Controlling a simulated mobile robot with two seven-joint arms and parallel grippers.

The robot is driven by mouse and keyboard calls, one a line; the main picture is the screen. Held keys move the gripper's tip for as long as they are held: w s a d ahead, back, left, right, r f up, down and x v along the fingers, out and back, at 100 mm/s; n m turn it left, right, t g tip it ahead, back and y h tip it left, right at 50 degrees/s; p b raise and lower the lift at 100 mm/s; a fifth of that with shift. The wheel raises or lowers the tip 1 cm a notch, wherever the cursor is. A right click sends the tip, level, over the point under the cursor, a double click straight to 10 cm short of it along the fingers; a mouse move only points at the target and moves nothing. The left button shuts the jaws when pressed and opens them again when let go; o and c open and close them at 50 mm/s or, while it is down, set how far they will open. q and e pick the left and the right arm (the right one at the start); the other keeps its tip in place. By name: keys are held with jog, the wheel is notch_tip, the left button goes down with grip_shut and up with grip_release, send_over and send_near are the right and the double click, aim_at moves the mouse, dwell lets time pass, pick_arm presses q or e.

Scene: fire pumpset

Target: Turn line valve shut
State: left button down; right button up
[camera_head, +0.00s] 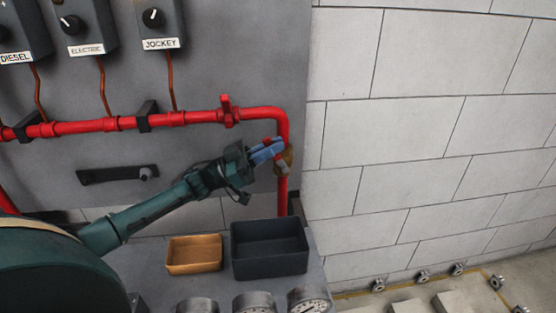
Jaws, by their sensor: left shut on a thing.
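The red pipe (190,118) runs along the grey panel and bends down at its right end. A brass-coloured valve body (286,160) sits on the vertical stretch of this pipe. My left gripper (272,150), with blue fingers, reaches it from the left and is shut on a red handle (268,141) at the valve, mostly hidden between the fingers. The exact angle of the handle cannot be told. Another red valve handle (227,106) stands upright on the horizontal pipe. My right gripper is not in view.
Diesel, electric and jockey switch boxes (161,20) hang above the pipe. A black lever on a plate (118,174) is below it. A block wall (430,130) closes the right.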

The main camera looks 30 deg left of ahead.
pick_arm(q)
jog(key=shift+s+a+f+b, duration=0.1)
jog(key=shift+a+f+b, duration=0.05)
jog(key=shift+f+b, duration=0.25)
jog(key=shift+s+a+t+h+b, duration=0.2)
jog(key=shift+t+h+b, duration=0.2)
jog(key=shift+h+b, duration=0.15)
jog(key=shift+a, duration=0.1)
jog(key=shift+r+h, duration=0.1)
jog(key=shift+h, duration=0.15)
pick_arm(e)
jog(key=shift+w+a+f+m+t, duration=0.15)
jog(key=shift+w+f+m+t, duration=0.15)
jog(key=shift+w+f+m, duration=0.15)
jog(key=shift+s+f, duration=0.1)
pick_arm(q)
jog(key=c, duration=1.5)
grip_release()
jog(key=shift+c, duration=0.2)
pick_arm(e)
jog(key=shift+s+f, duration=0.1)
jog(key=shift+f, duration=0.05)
